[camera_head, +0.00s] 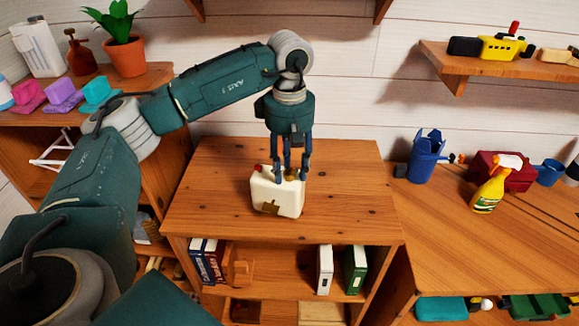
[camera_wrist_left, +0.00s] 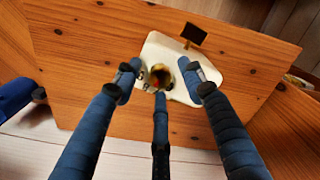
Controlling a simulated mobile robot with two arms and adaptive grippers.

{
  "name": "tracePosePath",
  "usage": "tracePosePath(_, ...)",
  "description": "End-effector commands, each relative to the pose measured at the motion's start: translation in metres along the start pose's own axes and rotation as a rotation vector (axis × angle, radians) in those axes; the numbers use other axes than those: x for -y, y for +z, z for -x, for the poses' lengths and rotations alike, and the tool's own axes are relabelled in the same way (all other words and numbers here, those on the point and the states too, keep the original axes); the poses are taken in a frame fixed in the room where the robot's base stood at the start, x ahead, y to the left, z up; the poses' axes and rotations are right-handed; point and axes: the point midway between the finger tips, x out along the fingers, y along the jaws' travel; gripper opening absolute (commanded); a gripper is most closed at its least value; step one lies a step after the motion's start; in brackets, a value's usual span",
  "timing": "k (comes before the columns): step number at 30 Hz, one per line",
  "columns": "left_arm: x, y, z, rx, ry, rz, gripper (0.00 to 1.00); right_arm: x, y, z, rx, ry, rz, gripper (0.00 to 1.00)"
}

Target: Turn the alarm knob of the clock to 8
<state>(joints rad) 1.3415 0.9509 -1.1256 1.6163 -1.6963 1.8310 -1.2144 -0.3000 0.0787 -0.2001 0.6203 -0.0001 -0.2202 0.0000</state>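The clock (camera_head: 276,196) is a cream box on the wooden cabinet top, with a small brown plate on its near side and a red part on its upper left. A brass-coloured round knob (camera_wrist_left: 160,78) is on its top; the head view mostly hides it behind the fingers. My left gripper (camera_head: 289,176) points down over the clock's top right. In the left wrist view, its three fingers (camera_wrist_left: 160,82) stand spread around the knob, with gaps visible at the sides. I cannot tell whether any finger touches it. My right gripper is not in view.
Bare cabinet top (camera_head: 345,190) surrounds the clock. Books (camera_head: 355,270) stand on the shelf below. A potted plant (camera_head: 125,56) is at upper left, beyond my left arm.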

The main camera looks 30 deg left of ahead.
Motion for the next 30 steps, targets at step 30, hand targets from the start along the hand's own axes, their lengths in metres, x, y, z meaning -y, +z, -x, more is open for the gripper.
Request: tracePosePath(30, 0.000, 0.000, 0.120, 0.000, 0.001, 0.000, 0.41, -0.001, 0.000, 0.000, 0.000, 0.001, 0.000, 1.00)
